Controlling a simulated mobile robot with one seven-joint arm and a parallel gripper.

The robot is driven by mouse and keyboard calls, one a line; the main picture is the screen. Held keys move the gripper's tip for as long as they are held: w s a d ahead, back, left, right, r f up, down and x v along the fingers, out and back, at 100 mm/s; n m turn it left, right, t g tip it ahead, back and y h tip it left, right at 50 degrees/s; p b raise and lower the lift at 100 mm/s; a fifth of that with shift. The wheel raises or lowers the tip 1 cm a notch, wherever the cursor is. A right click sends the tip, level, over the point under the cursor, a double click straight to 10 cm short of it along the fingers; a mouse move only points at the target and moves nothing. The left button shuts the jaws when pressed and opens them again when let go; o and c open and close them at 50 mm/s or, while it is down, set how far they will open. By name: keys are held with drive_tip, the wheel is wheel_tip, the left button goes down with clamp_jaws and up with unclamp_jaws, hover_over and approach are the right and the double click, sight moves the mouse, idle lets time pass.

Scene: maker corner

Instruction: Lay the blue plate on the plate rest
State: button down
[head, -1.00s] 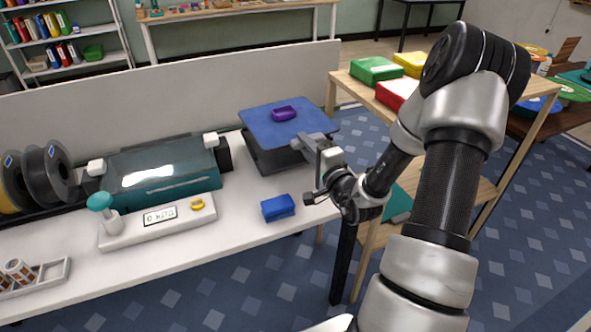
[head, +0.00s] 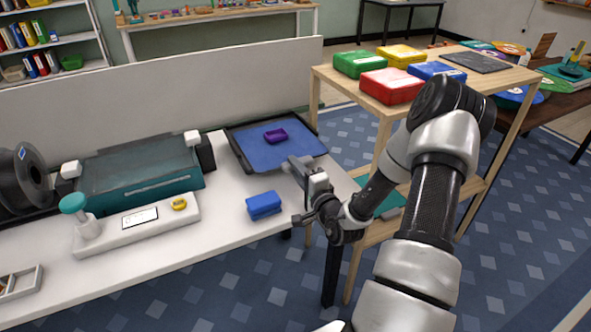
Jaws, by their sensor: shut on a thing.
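The blue plate (head: 283,155) lies low over the plate rest (head: 240,157), a dark shallow frame at the back right of the white bench. The plate looks flat, and the rest's dark rim shows along its left side and back. I cannot tell whether the plate fully touches the rest. A small purple piece (head: 275,136) sits on the plate. My gripper (head: 299,166) is shut on the plate's front right edge, and its fingers hide that part of the edge.
A blue block (head: 263,205) stands on the bench in front of the plate. A teal-covered machine (head: 140,178) and a white panel device (head: 140,222) are to the left. A wooden shelf (head: 350,77) with coloured boxes stands at the right.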

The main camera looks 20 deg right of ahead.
drive_tip(key=shift+r, duration=0.1)
drive_tip(key=shift+f, duration=0.2)
drive_tip(key=c, duration=1.7)
unclamp_jaws()
drive_tip(key=shift+r, duration=0.1)
drive_tip(key=shift+s+r, duration=0.1)
drive_tip(key=shift+r, duration=0.1)
drive_tip(key=s+p, duration=0.1)
drive_tip(key=s, duration=1.1)
drive_tip(key=shift+d+f, duration=0.1)
drive_tip(key=shift+d, duration=0.05)
drive_tip(key=shift+w, duration=0.1)
